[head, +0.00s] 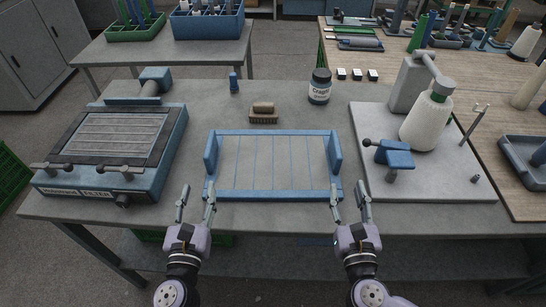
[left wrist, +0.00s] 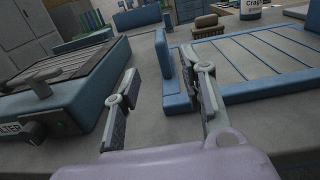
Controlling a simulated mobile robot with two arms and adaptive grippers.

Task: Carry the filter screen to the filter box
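The filter screen (head: 270,165) looks like the blue-framed panel with grey slats and an upright blue plate at each end. It lies flat at the middle of the grey table and also shows in the left wrist view (left wrist: 255,62). The filter box (head: 120,165), blue with a dark-framed grey top and front clamps, stands to its left. My left gripper (head: 196,194) is open and empty at the screen's front left corner. My right gripper (head: 349,191) is open and empty at the front right corner. Whether a finger touches the frame I cannot tell.
A brush (head: 263,114), a labelled jar (head: 319,87) and a small blue bottle (head: 233,83) stand behind the screen. A winder with a white cone (head: 427,122) stands on a plate at right. Bare tabletop separates the screen from the filter box.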

